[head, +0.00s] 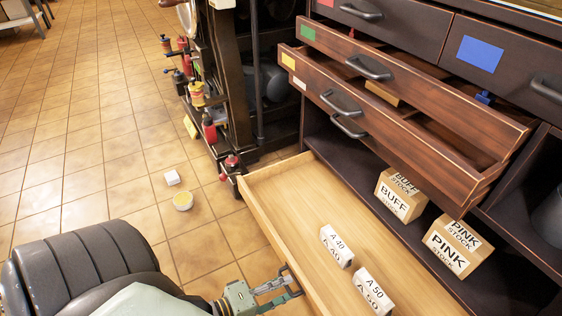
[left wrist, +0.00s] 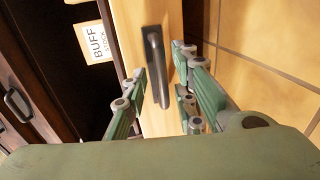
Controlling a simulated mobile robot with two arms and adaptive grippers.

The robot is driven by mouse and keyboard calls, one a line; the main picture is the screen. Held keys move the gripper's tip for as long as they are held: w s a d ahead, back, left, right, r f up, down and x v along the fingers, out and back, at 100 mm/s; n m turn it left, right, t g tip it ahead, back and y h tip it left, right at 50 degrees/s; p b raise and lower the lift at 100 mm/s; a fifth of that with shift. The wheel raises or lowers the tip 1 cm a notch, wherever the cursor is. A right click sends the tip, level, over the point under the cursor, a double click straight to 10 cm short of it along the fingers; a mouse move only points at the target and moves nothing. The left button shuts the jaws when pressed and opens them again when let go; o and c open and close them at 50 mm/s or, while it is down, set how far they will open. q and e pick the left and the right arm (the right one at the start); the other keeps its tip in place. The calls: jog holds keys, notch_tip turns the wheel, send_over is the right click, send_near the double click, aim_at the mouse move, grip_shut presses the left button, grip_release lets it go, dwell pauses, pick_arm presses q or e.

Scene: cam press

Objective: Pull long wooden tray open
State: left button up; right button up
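The long wooden tray (head: 292,198) is a pale, shallow drawer that stands out from the bottom of the dark cabinet. Two white-labelled blocks, A 40 (head: 337,246) and A 50 (head: 373,291), lie in it. My left gripper (head: 286,284) is at the tray's front panel, low in the head view. In the left wrist view my left gripper (left wrist: 160,82) has its fingers apart, one on each side of the dark bar handle (left wrist: 157,66) on the pale front (left wrist: 127,30). A gap shows beside the handle. My right gripper is in neither view.
Red-brown drawers (head: 420,130) jut out above the tray. Boxes marked BUFF (head: 393,203) and PINK (head: 447,252) sit on the shelf behind it. A machine with red knobs (head: 209,127) stands at left.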

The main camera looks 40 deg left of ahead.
pick_arm(q)
jog(key=v, duration=1.2)
dwell(0.6)
